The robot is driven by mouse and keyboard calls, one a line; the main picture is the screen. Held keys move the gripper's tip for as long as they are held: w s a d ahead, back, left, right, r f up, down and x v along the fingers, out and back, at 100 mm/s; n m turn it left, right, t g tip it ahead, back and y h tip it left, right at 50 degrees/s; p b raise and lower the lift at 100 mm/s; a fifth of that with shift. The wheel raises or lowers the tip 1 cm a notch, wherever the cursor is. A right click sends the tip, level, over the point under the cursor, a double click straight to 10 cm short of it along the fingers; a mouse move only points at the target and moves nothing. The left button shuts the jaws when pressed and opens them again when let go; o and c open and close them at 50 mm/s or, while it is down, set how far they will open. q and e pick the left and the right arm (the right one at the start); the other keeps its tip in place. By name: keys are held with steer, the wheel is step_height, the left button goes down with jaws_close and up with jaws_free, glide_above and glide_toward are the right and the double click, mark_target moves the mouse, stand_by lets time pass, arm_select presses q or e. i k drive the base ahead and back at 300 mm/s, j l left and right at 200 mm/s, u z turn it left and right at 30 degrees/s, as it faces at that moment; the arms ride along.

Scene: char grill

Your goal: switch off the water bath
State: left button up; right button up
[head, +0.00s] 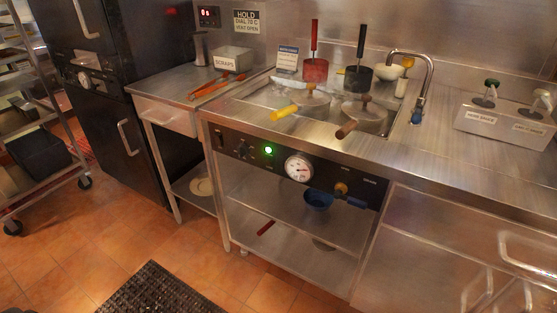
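The water bath (240,112) is set into the steel counter in the middle of the head view, with two lidded wells on top. The switch position is too small to read. Neither gripper is in view.
A side table with a scraps bin (233,58) and red-orange tongs (217,86) stands left of the bath. A tap (423,88) and labelled box (505,126) are to the right. The tiled floor (190,257) in front has a black mat (158,290).

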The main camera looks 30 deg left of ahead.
mark_target(218, 138)
steer(key=u, duration=1.4)
